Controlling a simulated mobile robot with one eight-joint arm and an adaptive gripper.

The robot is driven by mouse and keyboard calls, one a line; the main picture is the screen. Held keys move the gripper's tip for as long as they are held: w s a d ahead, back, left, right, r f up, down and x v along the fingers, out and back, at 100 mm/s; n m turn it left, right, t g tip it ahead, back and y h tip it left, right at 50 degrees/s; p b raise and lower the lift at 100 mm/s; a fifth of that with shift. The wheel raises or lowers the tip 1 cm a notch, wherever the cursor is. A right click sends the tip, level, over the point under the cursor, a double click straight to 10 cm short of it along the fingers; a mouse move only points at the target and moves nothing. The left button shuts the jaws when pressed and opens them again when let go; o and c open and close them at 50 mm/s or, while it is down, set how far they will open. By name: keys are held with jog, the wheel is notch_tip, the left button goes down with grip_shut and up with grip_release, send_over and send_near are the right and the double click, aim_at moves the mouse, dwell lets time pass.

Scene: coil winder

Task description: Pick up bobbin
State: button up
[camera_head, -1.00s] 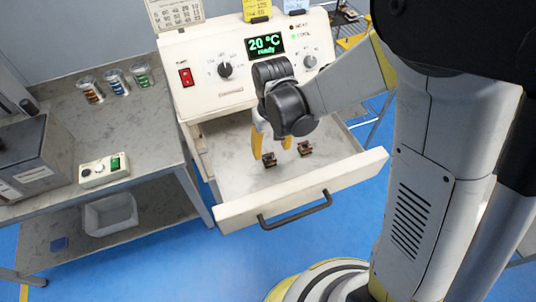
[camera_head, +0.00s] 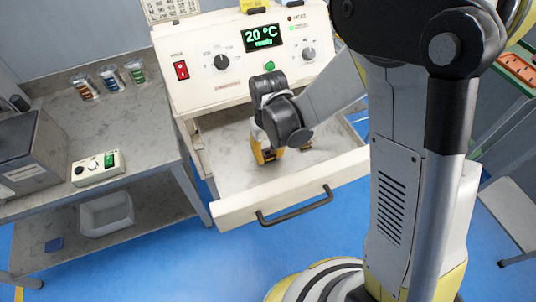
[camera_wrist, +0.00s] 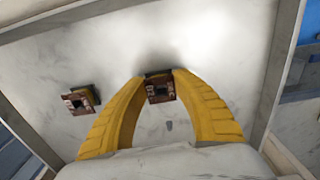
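Two small dark brown, square-ended bobbins are in the open drawer (camera_head: 235,178) of the cream winder. My gripper (camera_wrist: 160,78) has yellow fingers and points down into the drawer. Its fingertips are closed against two sides of one bobbin (camera_wrist: 159,90), at the drawer floor or very near it. In the head view this bobbin (camera_head: 268,156) shows between the fingers, partly covered. The other bobbin (camera_wrist: 80,100) lies apart to the left in the wrist view. In the head view it is mostly hidden behind my gripper.
The winder's front panel (camera_head: 215,85) stands close behind my gripper. The drawer's front wall and handle (camera_head: 293,205) are on the near side. A bench at left holds cups (camera_head: 110,80) and a small control box (camera_head: 97,167). The drawer floor around the bobbins is clear.

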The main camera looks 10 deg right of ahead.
dwell(0.3)
jog(key=shift+r, duration=0.25)
grip_shut()
notch_tip(320, 180, up, 4)
jog(key=shift+f+p, duration=0.1)
jog(key=shift+p, duration=1)
jog(key=s+d+r+p, duration=0.3)
jog(key=d+r, duration=0.3)
jog(key=d, duration=0.5)
jog(key=shift+d+r, duration=0.2)
jog(key=shift+r, duration=0.15)
jog(key=shift+w, duration=0.1)
